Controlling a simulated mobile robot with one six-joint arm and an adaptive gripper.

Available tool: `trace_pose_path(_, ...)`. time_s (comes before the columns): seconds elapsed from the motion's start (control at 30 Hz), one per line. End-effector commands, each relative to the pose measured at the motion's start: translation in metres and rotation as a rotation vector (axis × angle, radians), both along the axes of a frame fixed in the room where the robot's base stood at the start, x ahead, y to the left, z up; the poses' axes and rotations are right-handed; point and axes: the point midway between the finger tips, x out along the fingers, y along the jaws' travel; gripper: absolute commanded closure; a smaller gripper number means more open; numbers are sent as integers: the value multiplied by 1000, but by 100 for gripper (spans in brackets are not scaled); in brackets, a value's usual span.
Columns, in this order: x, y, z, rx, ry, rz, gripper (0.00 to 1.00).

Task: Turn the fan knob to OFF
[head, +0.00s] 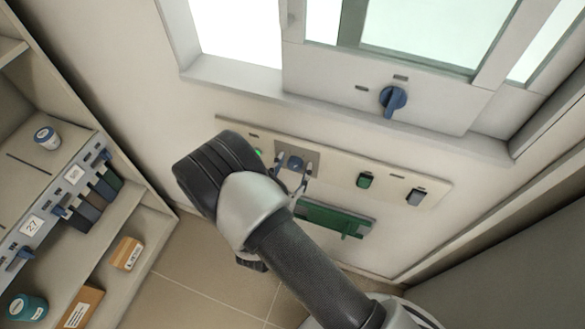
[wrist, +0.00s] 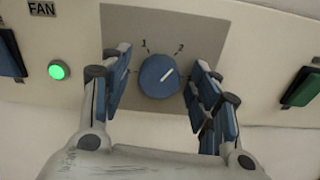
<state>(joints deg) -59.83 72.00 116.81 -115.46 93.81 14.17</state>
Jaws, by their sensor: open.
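The fan knob (wrist: 159,76) is round and blue on a grey plate in the wrist view. Its white mark points up and right, toward the printed 2; a 1 stands up and left of it. The knob also shows small in the head view (head: 295,163). My gripper (wrist: 158,68) is open, with one finger on each side of the knob. Gaps show between both fingers and the knob. In the head view my gripper (head: 293,169) is at the wall panel. The left finger covers part of the plate, and no OFF marking is readable.
A FAN label (wrist: 41,8) and a lit green lamp (wrist: 59,69) are left of the knob. Green (head: 365,181) and grey (head: 415,197) switches sit to the right on the panel. A green rack (head: 335,218) hangs below. Another blue knob (head: 393,98) is above.

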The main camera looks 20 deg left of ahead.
Motion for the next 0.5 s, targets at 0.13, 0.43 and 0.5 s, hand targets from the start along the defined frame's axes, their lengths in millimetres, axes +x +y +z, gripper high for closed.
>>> trace_pose_path(0.13, 0, 0, 0, 0, 0, 0, 45)
trace_pose_path(0.43, 0, 0, 0, 1, 0, 0, 65)
trace_pose_path(0.5, 0, 0, 0, 1, 0, 0, 70)
